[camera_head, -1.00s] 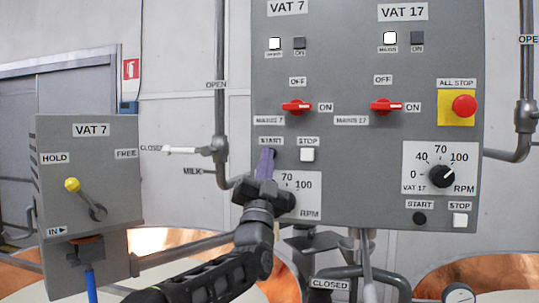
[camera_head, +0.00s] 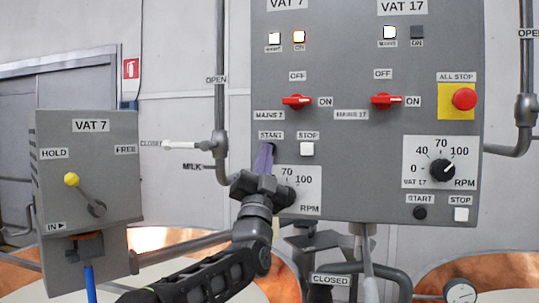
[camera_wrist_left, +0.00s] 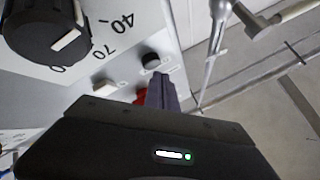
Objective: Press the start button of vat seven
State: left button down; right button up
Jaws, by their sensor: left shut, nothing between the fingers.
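The vat 7 start button (camera_head: 273,148) is a dark knob under its START label on the grey panel (camera_head: 350,190), mostly hidden behind my left fingertips. My left gripper (camera_head: 265,150) is shut and empty, its purple-grey fingers pointing up at the button. In the left wrist view the black start button (camera_wrist_left: 151,61) shows just beyond the finger ends (camera_wrist_left: 163,84). I cannot tell whether they touch. My right gripper is not in view.
The white vat 7 stop button (camera_head: 306,149) is close right of the fingers. The red mains 7 switch (camera_head: 297,101) is above, and the vat 7 speed dial (camera_wrist_left: 45,30) is below. The yellow-backed all-stop button (camera_head: 464,99) is far right. A pipe (camera_head: 220,90) runs left of the panel.

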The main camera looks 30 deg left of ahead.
pick_arm(q)
jog(key=shift+s, duration=0.15)
jog(key=s+b, duration=0.1)
jog(key=s+d+b, duration=0.1)
jog(key=s+b, duration=0.2)
jog(key=shift+s+d, duration=0.4)
dwell(0.3)
dwell(0.8)
